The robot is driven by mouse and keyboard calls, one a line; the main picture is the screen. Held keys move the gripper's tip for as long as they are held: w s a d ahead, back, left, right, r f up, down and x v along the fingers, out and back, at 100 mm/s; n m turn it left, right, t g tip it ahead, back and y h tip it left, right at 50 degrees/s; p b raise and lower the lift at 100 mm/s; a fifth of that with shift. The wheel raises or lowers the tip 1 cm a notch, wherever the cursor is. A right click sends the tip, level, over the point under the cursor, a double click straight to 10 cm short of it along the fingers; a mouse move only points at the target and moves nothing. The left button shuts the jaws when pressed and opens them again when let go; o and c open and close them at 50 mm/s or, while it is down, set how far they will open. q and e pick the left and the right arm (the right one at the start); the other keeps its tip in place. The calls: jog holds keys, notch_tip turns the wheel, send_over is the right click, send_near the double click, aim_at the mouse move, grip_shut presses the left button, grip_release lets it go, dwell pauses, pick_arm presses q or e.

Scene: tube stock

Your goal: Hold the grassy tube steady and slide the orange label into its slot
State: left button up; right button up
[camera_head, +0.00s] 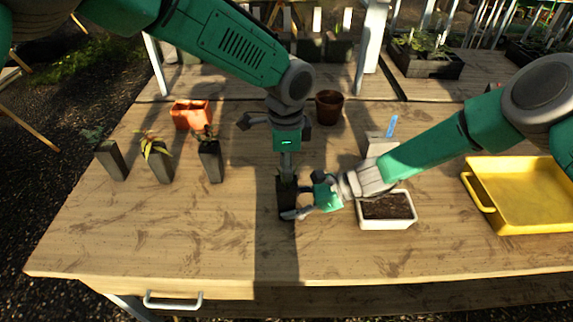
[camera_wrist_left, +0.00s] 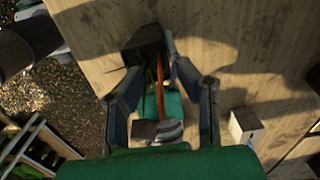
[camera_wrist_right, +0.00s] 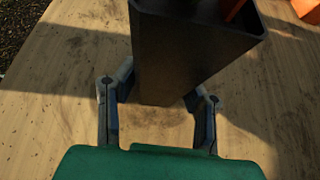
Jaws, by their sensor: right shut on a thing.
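A dark square tube (camera_head: 286,205) stands in the middle of the table; its mouth shows in the left wrist view (camera_wrist_left: 146,42), but no grass can be made out in it. My right gripper (camera_wrist_right: 155,100) is shut on the tube's lower part from the right. The orange label (camera_wrist_left: 160,82) is a thin strip with one end at the tube mouth; its end also shows at the mouth in the right wrist view (camera_wrist_right: 235,10). My left gripper (camera_head: 286,172) points down above the tube. Its fingers (camera_wrist_left: 154,68) are apart, one on each side of the label. How deep the label sits is hidden.
Several other dark tubes with plants (camera_head: 158,165) stand at the left. An orange pot (camera_head: 192,114) and brown pot (camera_head: 329,107) are behind. A white block (camera_head: 379,146) with a blue label (camera_head: 392,125), a soil tray (camera_head: 386,223) and a yellow tray (camera_head: 530,220) are right. The front is clear.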

pick_arm(q)
notch_tip(320, 180, up, 12)
jog(key=shift+d+f, duration=0.1)
dwell(0.4)
dwell(0.4)
pick_arm(e)
jog(key=o, duration=1)
jog(key=shift+c, duration=0.2)
jog(key=shift+d, duration=0.1)
jog(key=v, duration=1.1)
jog(key=shift+d+r, duration=0.1)
jog(key=shift+d, duration=0.35)
